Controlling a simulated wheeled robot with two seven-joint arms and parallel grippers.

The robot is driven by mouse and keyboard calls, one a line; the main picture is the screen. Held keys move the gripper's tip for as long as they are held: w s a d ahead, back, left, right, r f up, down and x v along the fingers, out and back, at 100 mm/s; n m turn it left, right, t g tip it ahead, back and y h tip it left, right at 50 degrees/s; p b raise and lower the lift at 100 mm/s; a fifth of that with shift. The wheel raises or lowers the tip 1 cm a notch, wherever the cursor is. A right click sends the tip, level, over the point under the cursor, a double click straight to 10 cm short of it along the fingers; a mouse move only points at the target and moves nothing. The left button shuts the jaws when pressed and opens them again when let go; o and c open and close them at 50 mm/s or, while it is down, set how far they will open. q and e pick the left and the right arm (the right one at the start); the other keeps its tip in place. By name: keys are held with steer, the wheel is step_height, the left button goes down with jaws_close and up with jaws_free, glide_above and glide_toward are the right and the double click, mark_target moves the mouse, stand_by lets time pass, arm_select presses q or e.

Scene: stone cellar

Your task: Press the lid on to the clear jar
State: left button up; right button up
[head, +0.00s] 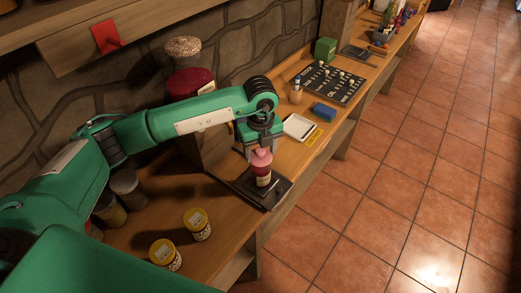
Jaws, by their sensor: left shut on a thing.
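My left gripper (260,151) comes down from above, shut on a pink lid (261,159). Directly under the lid stands the clear jar (263,178), with dark red contents and a pale label, upright on a dark flat board (245,187). The lid is over the jar's mouth; whether it is fully seated cannot be told from this angle. The fingertips partly hide the lid's top. My right gripper is not in view.
Two yellow-lidded jars (197,219) stand at the bench's near end, with grey-lidded jars (125,184) behind my arm. Right of the board lie a white tray (299,126), a blue block (323,112) and a black board with small pieces (332,83). The tiled floor is clear.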

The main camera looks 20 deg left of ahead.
arm_select(q)
steer(key=o, duration=1.4)
steer(key=shift+c, duration=0.2)
steer(key=shift+r, duration=0.1)
steer(key=shift+r+p, duration=1.75)
steer(key=shift+r, duration=1.7)
jaws_close()
